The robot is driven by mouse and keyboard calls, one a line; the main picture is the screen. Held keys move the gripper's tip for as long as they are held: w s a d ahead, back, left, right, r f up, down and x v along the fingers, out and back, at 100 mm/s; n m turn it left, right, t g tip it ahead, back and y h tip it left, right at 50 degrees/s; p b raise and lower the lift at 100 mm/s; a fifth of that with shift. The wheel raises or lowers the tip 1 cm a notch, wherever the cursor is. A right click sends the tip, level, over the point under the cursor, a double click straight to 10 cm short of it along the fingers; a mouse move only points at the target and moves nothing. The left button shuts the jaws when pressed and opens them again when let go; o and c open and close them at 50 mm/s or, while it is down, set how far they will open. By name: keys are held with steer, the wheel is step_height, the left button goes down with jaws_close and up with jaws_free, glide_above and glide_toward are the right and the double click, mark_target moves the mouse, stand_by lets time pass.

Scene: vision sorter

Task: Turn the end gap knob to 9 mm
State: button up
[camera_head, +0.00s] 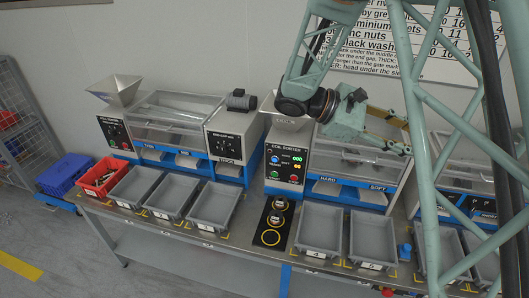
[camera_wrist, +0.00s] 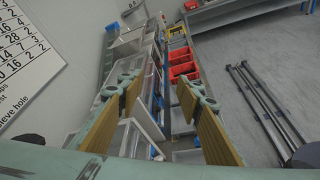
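The left sorter has a dark control panel (camera_head: 115,132) with small dials and buttons. My gripper (camera_head: 404,150) is raised above the coil sorter (camera_head: 286,163) and points to the right. In the wrist view my gripper (camera_wrist: 158,84) is open, with tan pads apart and nothing between them.
Grey trays (camera_head: 212,205) line the bench front, with a red bin (camera_head: 101,178) and a blue crate (camera_head: 64,174) at left. A black mat (camera_head: 273,240) with yellow rings lies before the coil sorter. A printed chart (camera_head: 375,40) hangs behind. The floor in front is clear.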

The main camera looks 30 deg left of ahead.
steer(key=w+a+f+n+t, duration=0.2)
steer(key=a+f+t, duration=0.1)
steer(key=a, duration=0.5)
steer(key=w+a+f+n+t, duration=0.2)
steer(key=w+a+f, duration=0.1)
steer(key=a, duration=0.5)
steer(key=n+t+y+p, duration=0.2)
steer(key=n+t+y, duration=1)
steer(key=n+y, duration=0.25)
glide_toward(223, 151)
steer(key=shift+y, duration=0.45)
steer(key=v, duration=0.5)
steer(key=shift+s+f, duration=0.15)
steer(key=shift+p+x, duration=0.3)
steer(key=shift+x, duration=6.55)
steer(key=shift+d, duration=0.1)
steer(key=shift+c, duration=0.7)
